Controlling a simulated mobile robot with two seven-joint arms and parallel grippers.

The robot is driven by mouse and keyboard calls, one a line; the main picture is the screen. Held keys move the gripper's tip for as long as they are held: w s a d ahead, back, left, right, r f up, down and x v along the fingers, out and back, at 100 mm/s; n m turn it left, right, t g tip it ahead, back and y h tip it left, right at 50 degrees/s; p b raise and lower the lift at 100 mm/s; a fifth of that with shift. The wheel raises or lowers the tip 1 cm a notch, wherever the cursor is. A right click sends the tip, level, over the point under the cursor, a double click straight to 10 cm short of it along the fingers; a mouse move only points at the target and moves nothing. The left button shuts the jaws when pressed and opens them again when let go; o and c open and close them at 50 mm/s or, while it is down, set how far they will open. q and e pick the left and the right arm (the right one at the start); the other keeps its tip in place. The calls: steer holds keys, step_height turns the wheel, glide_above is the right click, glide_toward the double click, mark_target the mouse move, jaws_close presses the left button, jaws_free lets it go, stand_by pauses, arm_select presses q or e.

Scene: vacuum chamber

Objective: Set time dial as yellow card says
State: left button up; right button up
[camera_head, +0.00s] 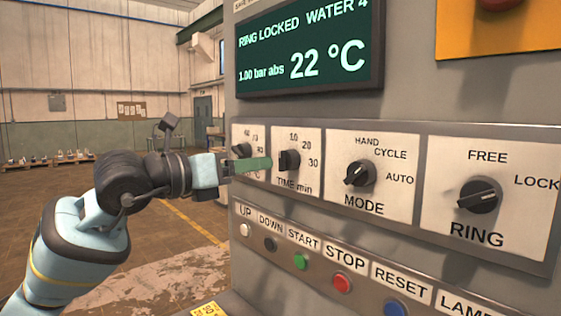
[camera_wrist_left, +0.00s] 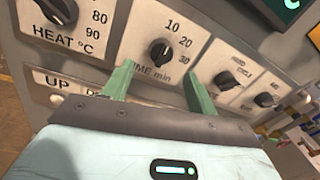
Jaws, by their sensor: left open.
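The time dial (camera_head: 289,160) is a black knob on a white plate marked 10, 20 and 30, labelled TIME min. It also shows in the left wrist view (camera_wrist_left: 160,52); its exact setting is hard to tell. My left gripper (camera_head: 260,164) has green fingers and is just in front of the time dial. In the left wrist view its two fingers (camera_wrist_left: 157,74) are apart, one on each side below the knob, with nothing between them. A yellow card or label (camera_head: 209,310) is cut off at the bottom edge; its text is unreadable. My right gripper is not seen.
The heat dial (camera_wrist_left: 58,10) is left of the time dial; the mode dial (camera_head: 360,173) and ring dial (camera_head: 480,195) are to its right. A row of buttons, including start (camera_head: 300,262) and stop (camera_head: 342,283), runs below. The screen (camera_head: 310,50) reads RING LOCKED, 22 °C.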

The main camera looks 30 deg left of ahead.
mark_target(287, 160)
arm_select(q)
steer(key=p+x, duration=0.1)
steer(key=x, duration=0.6)
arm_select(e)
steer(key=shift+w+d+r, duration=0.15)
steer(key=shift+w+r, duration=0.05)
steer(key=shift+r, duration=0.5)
arm_select(q)
steer(key=shift+d, duration=0.1)
steer(key=shift+s, duration=0.1)
steer(key=c, duration=1)
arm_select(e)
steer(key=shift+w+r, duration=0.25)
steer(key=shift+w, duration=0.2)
